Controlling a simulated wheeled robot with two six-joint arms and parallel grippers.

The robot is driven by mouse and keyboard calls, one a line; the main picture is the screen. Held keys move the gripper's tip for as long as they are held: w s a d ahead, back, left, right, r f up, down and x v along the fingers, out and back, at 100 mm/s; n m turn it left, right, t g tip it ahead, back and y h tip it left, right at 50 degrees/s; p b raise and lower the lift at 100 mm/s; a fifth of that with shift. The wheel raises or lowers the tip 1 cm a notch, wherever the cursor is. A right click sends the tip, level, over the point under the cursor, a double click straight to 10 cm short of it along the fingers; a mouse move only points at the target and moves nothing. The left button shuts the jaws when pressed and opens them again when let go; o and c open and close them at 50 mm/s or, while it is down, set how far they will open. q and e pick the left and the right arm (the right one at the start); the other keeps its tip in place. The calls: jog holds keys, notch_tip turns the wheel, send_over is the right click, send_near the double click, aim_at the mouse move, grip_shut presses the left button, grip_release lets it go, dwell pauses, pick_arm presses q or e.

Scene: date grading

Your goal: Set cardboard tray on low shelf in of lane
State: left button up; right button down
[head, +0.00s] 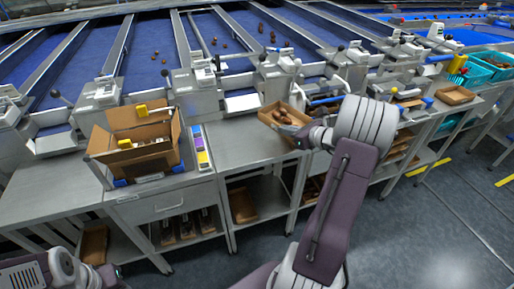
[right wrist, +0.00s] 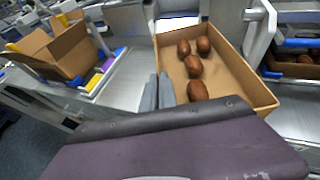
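The cardboard tray (head: 262,114) is a shallow brown box at the front of the steel bench, below the lane ends. In the right wrist view the tray (right wrist: 240,78) holds several brown dates. My right gripper (head: 303,137) is at the tray's near side. In the right wrist view its grey fingers (right wrist: 158,92) are close together at the tray's left wall and appear closed on it. Whether the tray touches the bench is unclear. Low shelves (head: 266,190) run under the bench. My left arm shows at the bottom left; its gripper is not visible.
An open cardboard box (head: 150,160) stands on the bench at left, beside a strip of coloured blocks (head: 201,150). Another brown tray (head: 242,206) lies on the low shelf. Teal baskets (head: 485,66) stand at far right. Grey floor in front is clear.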

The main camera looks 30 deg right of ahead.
jog(key=b, duration=0.1)
send_over(256, 158)
notch_tip(256, 158, down, 6)
jog(key=shift+f, duration=0.1)
notch_tip(256, 158, down, 3)
jog(key=shift+s+f+b, duration=0.1)
jog(key=shift+b, duration=0.2)
jog(key=shift+d+f, duration=0.1)
jog(key=shift+f, duration=0.35)
jog(key=shift+f, duration=0.1)
jog(key=c, duration=1.7)
grip_release()
